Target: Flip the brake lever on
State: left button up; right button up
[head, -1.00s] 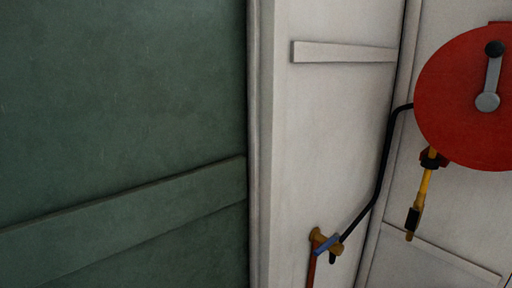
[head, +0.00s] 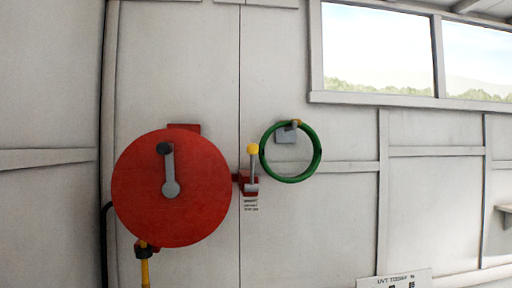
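A lever with a yellow ball knob (head: 252,150) and a grey shaft stands upright from a small red bracket on the white wall, in the middle of the head view. A small label with dark text (head: 251,204) is below it; I cannot read it surely, so I cannot tell if this is the brake lever. A red hose reel (head: 205,205) with a grey crank and black knob is just left of the lever. Neither of my grippers is in view.
A green ring (head: 318,163) hangs on a grey wall plate right of the lever. A yellow nozzle (head: 145,270) hangs under the reel. Windows (head: 380,50) are at upper right. A white sign (head: 405,280) is at the bottom. A shelf edge (head: 505,209) shows at far right.

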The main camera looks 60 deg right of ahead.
aim_at(252, 149)
jog(key=l+z, duration=0.1)
jog(key=z, duration=1.7)
